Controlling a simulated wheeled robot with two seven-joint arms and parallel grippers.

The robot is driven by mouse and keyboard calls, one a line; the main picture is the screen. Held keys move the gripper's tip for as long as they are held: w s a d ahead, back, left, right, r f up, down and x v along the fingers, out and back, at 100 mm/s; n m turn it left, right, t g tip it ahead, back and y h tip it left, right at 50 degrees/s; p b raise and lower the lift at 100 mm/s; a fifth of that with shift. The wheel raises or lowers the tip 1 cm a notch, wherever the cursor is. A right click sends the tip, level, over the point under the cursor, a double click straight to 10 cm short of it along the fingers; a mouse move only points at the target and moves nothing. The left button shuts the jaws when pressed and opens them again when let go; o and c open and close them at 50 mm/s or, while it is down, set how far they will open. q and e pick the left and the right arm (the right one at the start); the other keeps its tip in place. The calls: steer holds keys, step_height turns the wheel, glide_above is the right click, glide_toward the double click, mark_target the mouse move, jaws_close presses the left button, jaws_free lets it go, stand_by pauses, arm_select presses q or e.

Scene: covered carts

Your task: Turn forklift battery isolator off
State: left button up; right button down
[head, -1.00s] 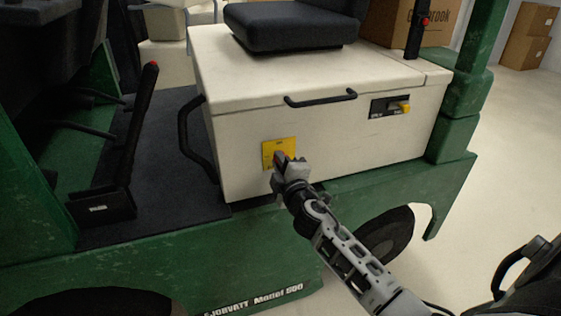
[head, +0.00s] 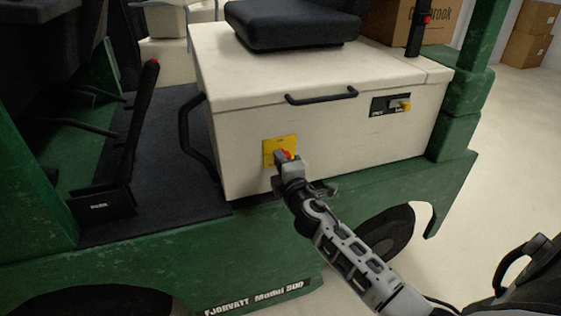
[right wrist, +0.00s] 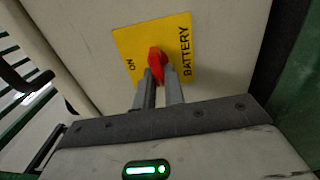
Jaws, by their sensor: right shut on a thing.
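The battery isolator is a red knob (right wrist: 156,62) on a yellow plate (right wrist: 127,44) marked BATTERY and ON. The plate (head: 280,143) is on the front of the forklift's white battery box (head: 232,125), and the red knob (head: 288,154) shows just past my fingers in the head view. My right gripper (right wrist: 159,76) is shut on the red knob, with one finger on each side. In the head view the right gripper (head: 285,160) reaches the plate from below right. The fingers hide part of the knob and the plate's lower part. My left gripper is not in view.
The green forklift body (head: 270,240) lies below my arm. Open floor is at right.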

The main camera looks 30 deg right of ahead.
steer(key=c, duration=1.5)
jaws_free()
arm_select(q)
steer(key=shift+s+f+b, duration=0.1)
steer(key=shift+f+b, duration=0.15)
steer(key=shift+b, duration=0.3)
arm_select(e)
steer(key=v, duration=1.6)
steer(key=shift+d+f, duration=0.1)
